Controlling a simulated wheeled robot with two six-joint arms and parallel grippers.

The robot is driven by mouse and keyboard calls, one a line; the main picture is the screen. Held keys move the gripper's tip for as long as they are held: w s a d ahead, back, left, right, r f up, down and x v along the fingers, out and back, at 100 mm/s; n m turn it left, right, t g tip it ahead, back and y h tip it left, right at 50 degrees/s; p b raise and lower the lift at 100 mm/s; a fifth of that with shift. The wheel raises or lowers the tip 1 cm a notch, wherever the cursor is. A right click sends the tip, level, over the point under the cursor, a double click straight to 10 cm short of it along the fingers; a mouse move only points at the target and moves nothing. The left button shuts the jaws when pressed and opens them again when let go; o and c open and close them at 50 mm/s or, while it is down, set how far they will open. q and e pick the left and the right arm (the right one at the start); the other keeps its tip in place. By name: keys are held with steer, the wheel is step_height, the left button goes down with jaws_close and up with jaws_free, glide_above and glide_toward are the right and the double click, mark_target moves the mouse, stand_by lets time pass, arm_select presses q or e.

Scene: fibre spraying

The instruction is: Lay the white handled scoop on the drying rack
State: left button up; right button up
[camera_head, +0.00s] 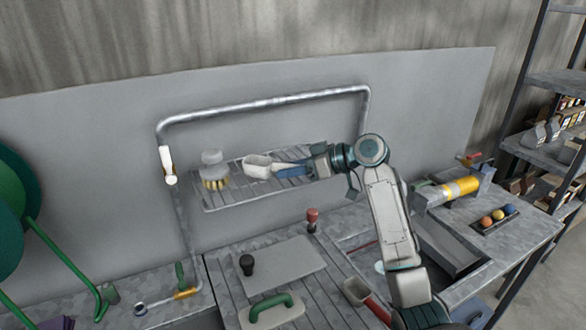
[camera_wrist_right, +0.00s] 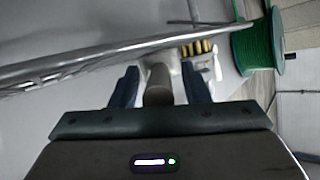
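The white handled scoop (camera_head: 257,166) is over the wire drying rack (camera_head: 236,202) on the back wall. Its bowl points left and its handle right; it looks laid on the rack, though the contact is not clear. My right gripper (camera_head: 283,169) is at the handle from the right. In the right wrist view the handle end (camera_wrist_right: 158,86) sits between the fingers of the right gripper (camera_wrist_right: 160,75), with a narrow gap showing on each side. The fingers look open around it. My left gripper is not in view.
A brush with yellow bristles (camera_head: 214,172) stands on the rack left of the scoop. A metal pipe (camera_head: 265,103) arches above the rack. Below are a plate with a black knob (camera_head: 247,263), a red knob (camera_head: 312,215) and a red-handled scoop (camera_head: 358,292). A green spool (camera_wrist_right: 257,47) shows too.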

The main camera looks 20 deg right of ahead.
steer(key=shift+r, duration=0.15)
steer(key=shift+d, duration=0.25)
steer(key=b+v, duration=0.4)
steer(key=v, duration=0.7)
steer(key=shift+s+d+r, duration=0.2)
steer(key=shift+f, duration=0.1)
stand_by(0.9)
